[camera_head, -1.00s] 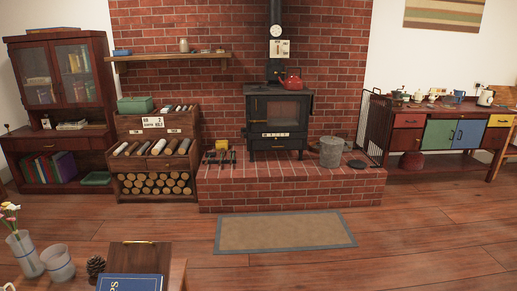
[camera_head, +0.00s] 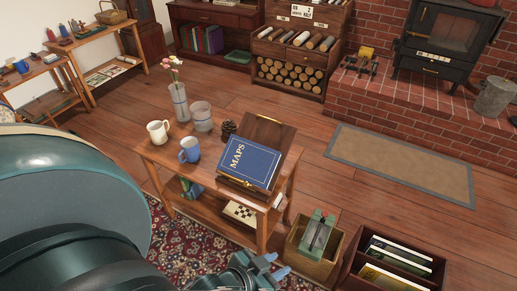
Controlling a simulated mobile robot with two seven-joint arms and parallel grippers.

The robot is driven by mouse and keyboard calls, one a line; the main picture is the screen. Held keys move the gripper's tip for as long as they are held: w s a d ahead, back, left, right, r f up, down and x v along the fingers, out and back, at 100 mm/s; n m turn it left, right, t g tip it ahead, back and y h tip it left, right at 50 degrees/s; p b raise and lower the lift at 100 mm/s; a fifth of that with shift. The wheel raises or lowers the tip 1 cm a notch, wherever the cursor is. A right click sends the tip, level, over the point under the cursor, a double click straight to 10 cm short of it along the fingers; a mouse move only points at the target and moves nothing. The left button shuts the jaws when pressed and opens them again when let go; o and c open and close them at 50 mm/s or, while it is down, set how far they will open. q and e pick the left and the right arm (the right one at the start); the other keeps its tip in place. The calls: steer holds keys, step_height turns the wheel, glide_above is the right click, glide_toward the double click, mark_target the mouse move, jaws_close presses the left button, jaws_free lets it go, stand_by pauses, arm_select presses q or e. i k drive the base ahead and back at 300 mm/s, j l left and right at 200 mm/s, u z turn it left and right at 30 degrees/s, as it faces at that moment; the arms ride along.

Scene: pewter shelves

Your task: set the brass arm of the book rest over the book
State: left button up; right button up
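The blue book titled MAPS (camera_head: 251,160) lies on the tilted dark wooden book rest (camera_head: 267,131) on the small wooden table. A small brass piece (camera_head: 286,124) shows at the top edge of the rest, and another brass piece (camera_head: 240,182) shows along the book's lower edge. I cannot tell clearly which is the arm; no brass crosses the middle of the cover. My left gripper (camera_head: 272,265) is at the bottom of the view, below and in front of the table, with its blue fingertips apart and nothing between them. My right gripper is not in view.
Beside the rest stand a pine cone (camera_head: 228,130), a glass tumbler (camera_head: 201,116), a flower vase (camera_head: 180,104), a blue mug (camera_head: 189,150) and a cream mug (camera_head: 158,132).

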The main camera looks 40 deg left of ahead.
mark_target(247, 184)
steer(key=u, duration=1.35)
steer(key=i+l+u, duration=0.1)
steer(key=u, duration=0.2)
steer(key=i+l+u, duration=0.1)
steer(key=l+u, duration=0.2)
